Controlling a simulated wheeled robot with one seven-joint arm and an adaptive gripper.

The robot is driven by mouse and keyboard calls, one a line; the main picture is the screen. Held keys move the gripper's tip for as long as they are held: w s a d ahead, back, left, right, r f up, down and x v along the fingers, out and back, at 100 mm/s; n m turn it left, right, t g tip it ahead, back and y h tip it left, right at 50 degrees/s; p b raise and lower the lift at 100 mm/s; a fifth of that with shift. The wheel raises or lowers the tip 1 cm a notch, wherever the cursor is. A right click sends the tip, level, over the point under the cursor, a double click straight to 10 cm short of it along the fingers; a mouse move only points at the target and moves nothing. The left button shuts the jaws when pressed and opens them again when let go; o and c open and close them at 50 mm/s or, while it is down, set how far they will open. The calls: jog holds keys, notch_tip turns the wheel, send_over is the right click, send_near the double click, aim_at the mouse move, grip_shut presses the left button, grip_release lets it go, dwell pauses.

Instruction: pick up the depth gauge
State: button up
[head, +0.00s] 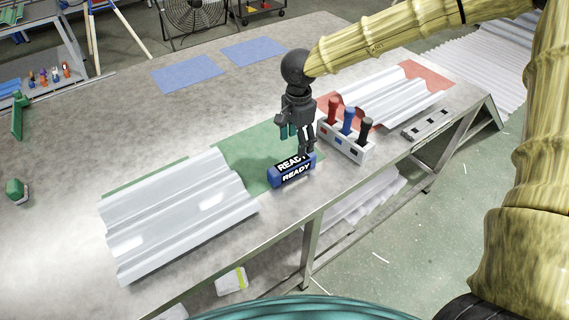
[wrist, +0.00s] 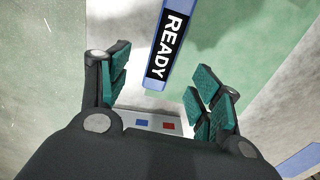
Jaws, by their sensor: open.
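No thing in view is clearly marked as the depth gauge. A pale rack (head: 345,146) holds three upright tools: a red-handled one (head: 333,110), a blue-handled one (head: 348,120) and a black-handled one (head: 366,130). I cannot tell whether one is the gauge. My gripper (head: 297,141) is open and points down, left of the rack, above a blue READY sign (head: 291,170). In the wrist view nothing is between the fingers (wrist: 162,88); the READY sign (wrist: 170,42) lies beyond them, and the rack's edge (wrist: 152,120) with blue and red labels shows near the palm. The tool handles are hidden there.
Corrugated sheets lie on the green mat (head: 262,150) at left (head: 175,218) and on the red mat (head: 432,76) at right (head: 385,98). A grey bar with dark marks (head: 426,123) lies near the table's front edge.

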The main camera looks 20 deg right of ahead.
aim_at(292, 162)
jog(key=shift+w+d+f, duration=0.15)
jog(key=shift+w+f, duration=0.05)
jog(key=shift+f, duration=0.05)
jog(key=shift+s+d+f, duration=0.1)
jog(key=shift+s+f, duration=0.15)
jog(key=shift+f, duration=0.15)
jog(key=f, duration=0.2)
jog(key=a+f, duration=0.1)
jog(key=shift+w+f, duration=0.3)
jog(key=shift+s+f+p, duration=0.15)
jog(key=shift+f+p, duration=0.25)
jog(key=shift+f, duration=0.2)
jog(key=shift+a+f+p, duration=0.15)
jog(key=shift+f+p, duration=0.1)
jog(key=shift+f, duration=0.95)
jog(key=shift+a+f+p, duration=0.1)
jog(key=shift+f+p, duration=0.1)
jog(key=shift+f, duration=0.95)
jog(key=shift+r, duration=0.1)
jog(key=c, duration=1.3)
